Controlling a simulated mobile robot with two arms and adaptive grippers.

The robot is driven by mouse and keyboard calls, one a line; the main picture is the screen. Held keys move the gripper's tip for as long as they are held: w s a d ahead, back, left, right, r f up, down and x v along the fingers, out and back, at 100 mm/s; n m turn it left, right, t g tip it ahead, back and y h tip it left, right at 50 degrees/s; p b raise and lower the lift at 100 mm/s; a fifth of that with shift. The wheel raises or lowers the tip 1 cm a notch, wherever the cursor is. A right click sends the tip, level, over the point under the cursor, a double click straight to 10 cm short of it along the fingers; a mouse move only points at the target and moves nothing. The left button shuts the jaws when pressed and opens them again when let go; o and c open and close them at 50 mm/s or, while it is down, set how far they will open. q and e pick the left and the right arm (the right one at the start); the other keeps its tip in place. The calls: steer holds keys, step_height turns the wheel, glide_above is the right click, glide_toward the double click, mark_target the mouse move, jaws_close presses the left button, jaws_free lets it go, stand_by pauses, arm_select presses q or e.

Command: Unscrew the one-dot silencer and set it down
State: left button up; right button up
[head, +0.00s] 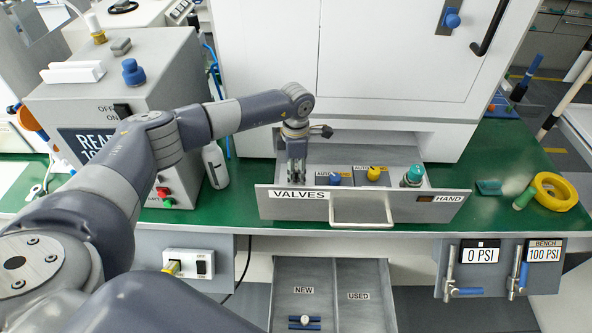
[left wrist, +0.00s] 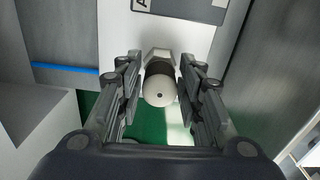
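The one-dot silencer (left wrist: 160,89) shows in the left wrist view as a pale rounded body with a single dark dot on its end, seated at a hex-shaped base. My left gripper (left wrist: 159,80) is open, with one finger on each side of the silencer and what looks like a narrow gap to each. In the head view the left gripper (head: 296,175) points down into the left end of the open VALVES drawer (head: 380,207). The silencer is hidden there behind the fingers. My right gripper is not in view.
In the VALVES drawer are a blue knob (head: 334,178), a yellow knob (head: 374,173) and a green-topped fitting (head: 413,175). Below is an open drawer with NEW and USED compartments (head: 362,318); a small part (head: 304,322) lies in NEW. Yellow tape (head: 553,192) lies on the green bench.

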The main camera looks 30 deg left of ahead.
arm_select(q)
steer(key=m, duration=0.9)
steer(key=shift+m, duration=0.4)
steer(key=c, duration=0.6)
steer(key=n, duration=0.5)
steer(key=shift+n, duration=0.4)
steer(key=n, duration=0.6)
steer(key=o, duration=0.6)
